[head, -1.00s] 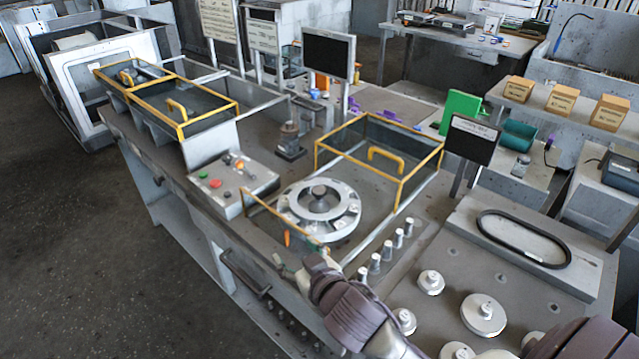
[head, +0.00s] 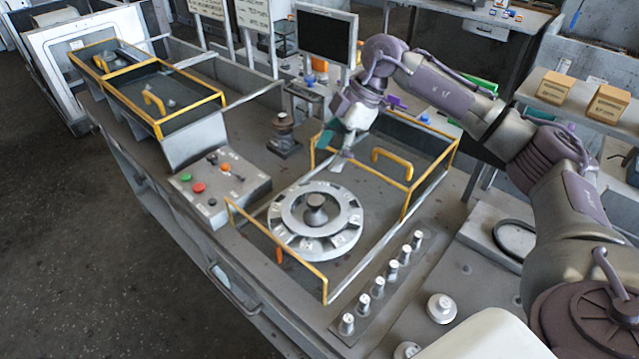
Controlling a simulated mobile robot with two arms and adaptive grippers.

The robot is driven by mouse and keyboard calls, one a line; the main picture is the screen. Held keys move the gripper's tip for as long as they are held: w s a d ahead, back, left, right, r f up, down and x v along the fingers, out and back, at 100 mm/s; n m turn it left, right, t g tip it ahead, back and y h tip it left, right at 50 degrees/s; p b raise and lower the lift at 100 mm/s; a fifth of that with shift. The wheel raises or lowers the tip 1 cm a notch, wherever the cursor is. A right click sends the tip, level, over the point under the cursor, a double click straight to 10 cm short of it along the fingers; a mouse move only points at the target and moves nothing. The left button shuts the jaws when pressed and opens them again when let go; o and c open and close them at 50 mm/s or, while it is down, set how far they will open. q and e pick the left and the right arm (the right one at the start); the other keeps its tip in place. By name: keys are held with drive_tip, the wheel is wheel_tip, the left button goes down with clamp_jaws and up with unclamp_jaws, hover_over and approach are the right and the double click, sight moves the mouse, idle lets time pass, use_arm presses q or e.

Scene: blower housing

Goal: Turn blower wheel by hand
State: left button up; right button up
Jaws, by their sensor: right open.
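The blower wheel (head: 352,217) is a round silver-grey wheel with slots around its rim and a dark knob-like hub (head: 316,210) at its centre. It lies flat on the bench inside a low yellow-edged guard frame (head: 279,243). My right gripper (head: 335,156) is open and points down, just behind the wheel's far edge in the picture. It appears apart from the wheel, with nothing seen between its fingers. My left gripper is not in view.
A yellow-framed clear cover with a yellow handle (head: 391,164) stands right behind the wheel. A control box (head: 220,188) with coloured buttons is to the left. Several metal pegs (head: 377,288) stand in a row at the front right. A dark monitor (head: 326,35) rises behind.

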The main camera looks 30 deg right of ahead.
sight(316, 199)
drive_tip(key=shift+m+h, duration=0.4)
drive_tip(key=p+x, duration=0.1)
drive_tip(key=x, duration=0.2)
drive_tip(key=d+p+x, duration=0.1)
drive_tip(key=x, duration=0.3)
drive_tip(key=s+p+x, duration=0.1)
drive_tip(key=x, duration=0.3)
drive_tip(key=shift+d+f, duration=0.3)
drive_tip(key=shift+f, duration=0.2)
drive_tip(key=shift+w+a+f, duration=0.1)
drive_tip(key=shift+w+f, duration=0.05)
drive_tip(key=shift+f, duration=0.3)
clamp_jaws()
